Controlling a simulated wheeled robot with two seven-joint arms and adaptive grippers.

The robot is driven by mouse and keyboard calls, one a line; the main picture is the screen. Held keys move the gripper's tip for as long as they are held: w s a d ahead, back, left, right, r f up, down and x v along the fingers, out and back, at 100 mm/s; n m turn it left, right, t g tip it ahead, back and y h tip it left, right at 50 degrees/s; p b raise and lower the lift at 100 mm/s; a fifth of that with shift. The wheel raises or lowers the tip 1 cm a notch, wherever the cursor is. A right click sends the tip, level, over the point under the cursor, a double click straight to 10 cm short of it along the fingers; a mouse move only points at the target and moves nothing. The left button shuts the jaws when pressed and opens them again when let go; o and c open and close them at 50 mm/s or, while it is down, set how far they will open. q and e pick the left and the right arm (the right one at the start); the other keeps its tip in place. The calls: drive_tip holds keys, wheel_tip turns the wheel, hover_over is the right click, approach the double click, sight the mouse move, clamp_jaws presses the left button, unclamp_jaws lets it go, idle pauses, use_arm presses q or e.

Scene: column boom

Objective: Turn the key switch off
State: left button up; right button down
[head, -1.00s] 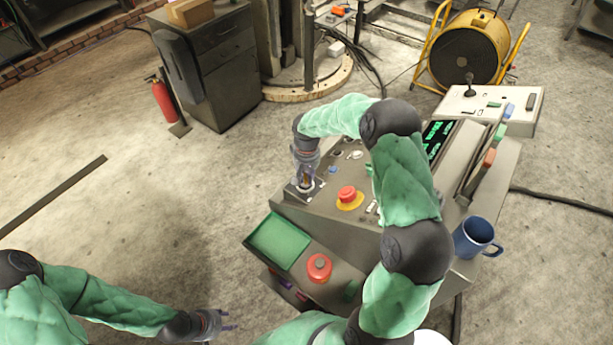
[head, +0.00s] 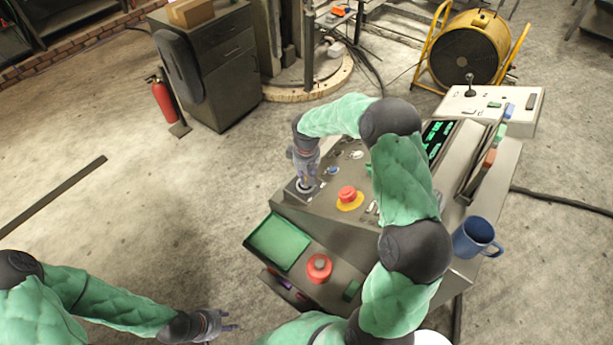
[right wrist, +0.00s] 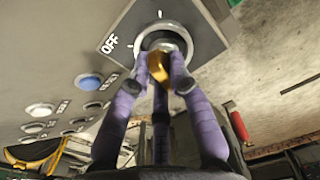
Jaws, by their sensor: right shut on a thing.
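The key switch (right wrist: 163,38) is a round metal collar on a dark square plate, with an OFF label (right wrist: 110,44) at its left and short white tick marks around it in the right wrist view. A brass key (right wrist: 157,68) sits at the switch. The purple fingers of my right gripper (right wrist: 163,72) are shut on the key. In the head view, my right gripper (head: 304,183) is at the switch plate on the console's left corner, and hides the key. I cannot tell which mark the key points to. My left gripper (head: 230,321) is open and empty, low over the floor.
The console (head: 325,228) carries a red emergency button (head: 347,194) and a blue button (right wrist: 89,82). A green tray (head: 279,241) and a red button (head: 319,267) are on the lower front. A blue mug (head: 474,237) stands at the right.

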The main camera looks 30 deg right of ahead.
drive_tip(key=n, duration=0.5)
drive_tip(key=shift+w+n, duration=0.1)
drive_tip(key=shift+n, duration=0.2)
drive_tip(key=n+p, duration=0.1)
drive_tip(key=n, duration=0.3)
drive_tip(key=shift+w+a+n, duration=0.1)
drive_tip(key=shift+n, duration=0.6)
drive_tip(key=c, duration=1.1)
unclamp_jaws()
drive_tip(key=shift+c, duration=0.2)
wheel_tip(320, 180, up, 12)
drive_tip(key=shift+f, duration=0.1)
